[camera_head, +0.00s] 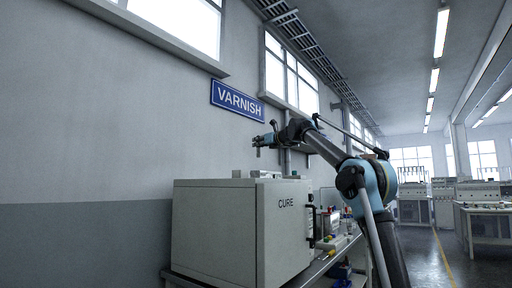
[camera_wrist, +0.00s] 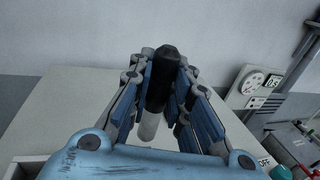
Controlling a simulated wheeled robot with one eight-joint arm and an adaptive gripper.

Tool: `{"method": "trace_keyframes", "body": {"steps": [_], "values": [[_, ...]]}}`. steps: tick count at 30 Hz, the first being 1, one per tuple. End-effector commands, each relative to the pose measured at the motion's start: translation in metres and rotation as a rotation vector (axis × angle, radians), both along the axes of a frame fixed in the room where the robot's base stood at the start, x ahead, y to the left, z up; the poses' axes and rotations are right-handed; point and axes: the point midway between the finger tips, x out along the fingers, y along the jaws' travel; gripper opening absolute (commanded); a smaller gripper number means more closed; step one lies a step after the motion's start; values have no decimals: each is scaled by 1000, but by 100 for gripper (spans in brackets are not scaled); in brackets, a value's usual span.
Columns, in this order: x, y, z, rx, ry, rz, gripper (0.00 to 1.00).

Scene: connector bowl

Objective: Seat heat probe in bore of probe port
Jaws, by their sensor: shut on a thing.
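My gripper (camera_head: 262,141) is at the end of the raised arm, above the grey cabinet marked CURE. In the wrist view, its blue-padded fingers (camera_wrist: 162,95) are shut on the heat probe (camera_wrist: 166,65), which has a black upper body and a pale grey lower end. The probe appears roughly upright and apart from the cabinet top. Small low pieces (camera_head: 266,174) sit on the cabinet top below the gripper. I cannot tell whether one is the probe port, and no bore is visible. The wrist view shows no port; the fingers hide part of the surface.
The CURE cabinet (camera_head: 215,228) stands on a bench against the wall. Its control panel, with a dial (camera_wrist: 252,82), shows at right in the wrist view. Small coloured items (camera_head: 332,227) crowd the bench beyond it. A blue VARNISH sign (camera_head: 238,100) hangs above. Open floor lies right.

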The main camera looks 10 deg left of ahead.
Motion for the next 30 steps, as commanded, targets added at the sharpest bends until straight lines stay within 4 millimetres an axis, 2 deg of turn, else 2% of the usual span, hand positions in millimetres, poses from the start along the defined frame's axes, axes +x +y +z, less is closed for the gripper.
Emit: {"method": "trace_keyframes", "body": {"steps": [11, 30], "values": [[0, 1, -3, 0, 0, 0, 0], [0, 1, -49, 0, 0, 0, 0]]}}
